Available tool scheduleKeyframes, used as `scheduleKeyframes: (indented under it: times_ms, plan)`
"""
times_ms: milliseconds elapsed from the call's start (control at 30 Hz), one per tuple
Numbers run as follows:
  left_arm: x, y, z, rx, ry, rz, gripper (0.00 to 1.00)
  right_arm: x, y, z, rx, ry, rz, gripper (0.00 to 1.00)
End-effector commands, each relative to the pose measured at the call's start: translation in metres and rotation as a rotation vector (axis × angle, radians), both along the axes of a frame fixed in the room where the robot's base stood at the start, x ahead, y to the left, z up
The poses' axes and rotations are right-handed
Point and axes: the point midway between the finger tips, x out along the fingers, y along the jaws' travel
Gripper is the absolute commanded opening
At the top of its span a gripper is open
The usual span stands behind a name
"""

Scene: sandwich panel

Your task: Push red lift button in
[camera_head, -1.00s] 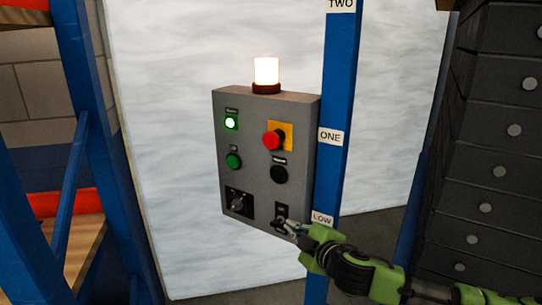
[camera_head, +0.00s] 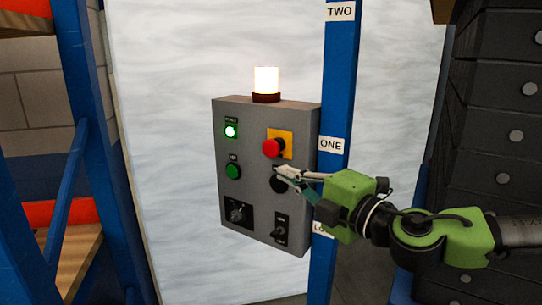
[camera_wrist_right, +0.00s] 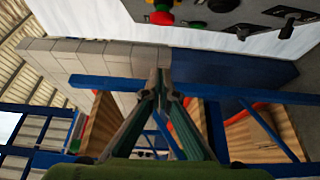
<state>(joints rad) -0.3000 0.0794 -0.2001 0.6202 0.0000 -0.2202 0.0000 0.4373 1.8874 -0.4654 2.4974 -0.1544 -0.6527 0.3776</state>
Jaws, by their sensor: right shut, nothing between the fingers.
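The grey control panel (camera_head: 243,208) stands in the middle of the head view. Its red button (camera_head: 271,148) is a round mushroom knob on a yellow plate, at the panel's upper right. It also shows at the top of the right wrist view (camera_wrist_right: 162,18). My right gripper (camera_head: 282,173) is shut and empty, with its fingertips just below the red button in the head view. It partly covers the black button (camera_head: 277,185). I cannot tell whether the tips touch the panel. My left gripper is not in view.
A green lit lamp (camera_head: 231,132), a green button (camera_head: 233,172), a rotary knob (camera_head: 238,213) and a switch (camera_head: 280,231) are also on the panel. A lit beacon (camera_head: 266,80) stands on top. A blue post (camera_head: 337,105) rises close at the right.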

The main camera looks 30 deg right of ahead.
Motion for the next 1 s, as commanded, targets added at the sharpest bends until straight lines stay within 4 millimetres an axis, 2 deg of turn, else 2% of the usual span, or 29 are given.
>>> scheduleKeyframes:
  times_ms: [367,1000]
  plan:
    - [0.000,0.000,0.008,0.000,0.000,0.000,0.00,0.007,0.002,0.003,0.005,0.000,0.002,0.00]
    - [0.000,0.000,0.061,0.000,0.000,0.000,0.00,0.061,0.008,0.006,0.009,-0.002,-0.004,0.00]
